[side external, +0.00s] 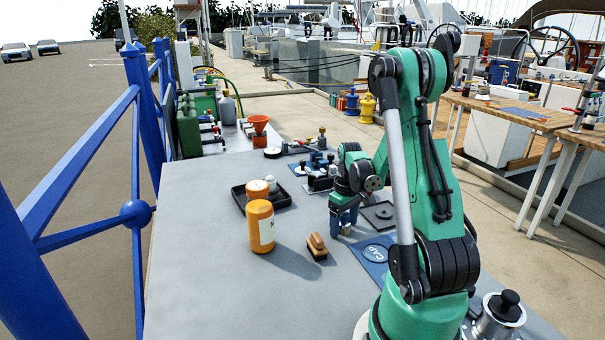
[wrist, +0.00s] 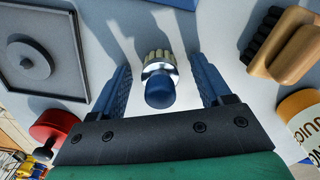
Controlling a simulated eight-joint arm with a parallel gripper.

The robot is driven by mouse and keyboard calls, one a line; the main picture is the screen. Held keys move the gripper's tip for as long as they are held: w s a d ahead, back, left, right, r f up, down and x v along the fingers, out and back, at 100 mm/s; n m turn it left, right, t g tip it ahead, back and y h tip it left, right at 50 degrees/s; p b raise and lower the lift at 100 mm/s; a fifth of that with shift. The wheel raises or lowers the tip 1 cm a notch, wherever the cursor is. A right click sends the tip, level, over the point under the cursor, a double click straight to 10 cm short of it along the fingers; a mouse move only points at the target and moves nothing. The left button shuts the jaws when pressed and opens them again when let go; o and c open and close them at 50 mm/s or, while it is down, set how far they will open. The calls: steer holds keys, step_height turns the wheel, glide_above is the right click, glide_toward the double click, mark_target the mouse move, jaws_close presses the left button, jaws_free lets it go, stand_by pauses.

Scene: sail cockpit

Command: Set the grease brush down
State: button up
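The grease brush (wrist: 158,75) shows in the wrist view with a blue handle end, a shiny metal collar and pale bristles. It is between the two blue fingers of my gripper (wrist: 159,63), with a visible gap on each side. My gripper is open. In the side view my gripper (side external: 342,222) is low over the grey table (side external: 205,290), and the brush is mostly hidden by the fingers. I cannot tell whether the brush stands upright or leans.
A wooden scrubbing brush (side external: 317,247) and an orange jar (side external: 260,226) stand left of my gripper. A black tray (side external: 284,199) lies behind the jar. A blue mat (side external: 371,254) and a dark square plate (side external: 379,216) are to the right. The table's front left is clear.

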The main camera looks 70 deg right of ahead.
mark_target(344, 214)
steer(key=shift+r, duration=0.1)
step_height(344, 214, up, 12)
steer(key=shift+f, duration=0.15)
steer(key=w+a+r+n+t, duration=0.1)
steer(key=w+a+n+t, duration=0.1)
steer(key=a, duration=1.1)
steer(key=w+a+n+t, duration=0.2)
steer(key=w+a+t, duration=0.3)
steer(key=a, duration=0.8)
steer(key=shift+w+r+n, duration=0.3)
steer(key=shift+w+r, duration=0.05)
steer(key=shift+w, duration=0.7)
